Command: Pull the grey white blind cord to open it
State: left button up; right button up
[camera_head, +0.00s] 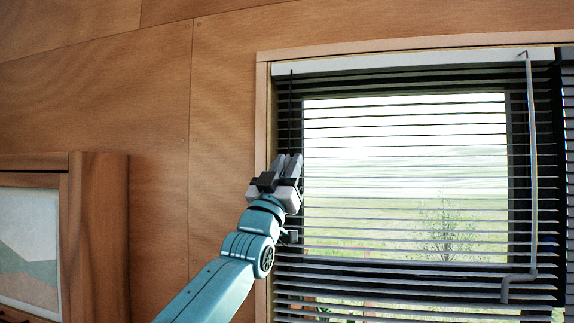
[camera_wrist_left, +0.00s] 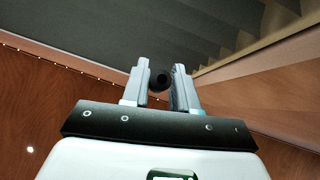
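The window blind (camera_head: 405,200) has dark horizontal slats that lie open, with the outdoors showing between them. A thin dark cord (camera_head: 290,105) hangs at its upper left. A grey-white rod-like cord (camera_head: 532,150) hangs at its right side and bends near the bottom. My left gripper (camera_head: 288,167) is at the blind's left edge, below the dark cord and far from the grey-white one. In the left wrist view its fingers (camera_wrist_left: 159,85) stand a little apart, with a small dark round piece (camera_wrist_left: 159,77) between their tips; firm contact is not clear. My right gripper is not in view.
The wooden window frame (camera_head: 262,110) runs close beside my left gripper. A framed picture (camera_head: 30,250) with a thick wooden edge is at the lower left. The wood-panelled wall (camera_head: 150,100) between them is bare.

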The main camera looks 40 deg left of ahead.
pick_arm(q)
jog(key=shift+s+d+r, duration=0.15)
jog(key=shift+s+r, duration=0.05)
jog(key=shift+s, duration=0.1)
grip_shut()
jog(key=shift+w, duration=0.15)
jog(key=shift+f, duration=0.3)
notch_tip(320, 180, down, 54)
jog(key=b, duration=5.1)
jog(key=shift+r, duration=0.15)
jog(key=shift+w, duration=0.1)
jog(key=shift+o, duration=2.1)
grip_release()
jog(key=shift+w, duration=0.1)
